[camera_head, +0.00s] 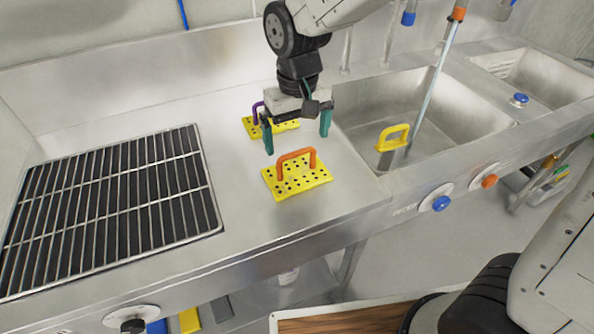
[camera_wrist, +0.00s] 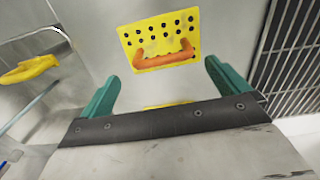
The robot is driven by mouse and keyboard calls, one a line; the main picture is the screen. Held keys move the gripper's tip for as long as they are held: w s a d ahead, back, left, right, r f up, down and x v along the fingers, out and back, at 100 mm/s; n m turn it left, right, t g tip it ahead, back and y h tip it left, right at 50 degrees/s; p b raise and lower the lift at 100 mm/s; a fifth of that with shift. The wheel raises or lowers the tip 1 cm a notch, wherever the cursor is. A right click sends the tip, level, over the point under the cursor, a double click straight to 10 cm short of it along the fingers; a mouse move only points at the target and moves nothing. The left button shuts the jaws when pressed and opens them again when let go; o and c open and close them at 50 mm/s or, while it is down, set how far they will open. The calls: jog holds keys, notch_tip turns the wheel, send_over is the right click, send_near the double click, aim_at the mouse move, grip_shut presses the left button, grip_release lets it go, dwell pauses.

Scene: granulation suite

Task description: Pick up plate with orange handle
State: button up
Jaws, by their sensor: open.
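The yellow perforated plate with the orange handle (camera_head: 297,181) lies flat on the steel counter, between the grill and the sink. In the wrist view the same plate (camera_wrist: 160,27) is ahead of my fingers, near the top, with its orange handle (camera_wrist: 165,59) toward me. My gripper (camera_head: 297,137) is open and empty, with green fingers apart. It is above the counter, just behind the orange handle in the head view, and not touching it. In the wrist view the gripper (camera_wrist: 160,90) has the handle beyond and between its fingertips.
A second yellow plate with a purple handle (camera_head: 262,122) lies behind, partly hidden by my gripper. A black-slatted grill (camera_head: 110,210) is at left. A sink (camera_head: 425,120) with a yellow handle-shaped thing (camera_head: 392,138) is at right. Bare counter surrounds the orange-handled plate.

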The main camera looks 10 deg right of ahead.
aim_at(296, 156)
jog(key=f, duration=0.6)
jog(key=shift+s+a+f, duration=0.15)
jog(key=shift+s+f, duration=0.05)
jog(key=shift+f, duration=0.15)
jog(key=c, duration=1.1)
jog(key=shift+r, duration=0.1)
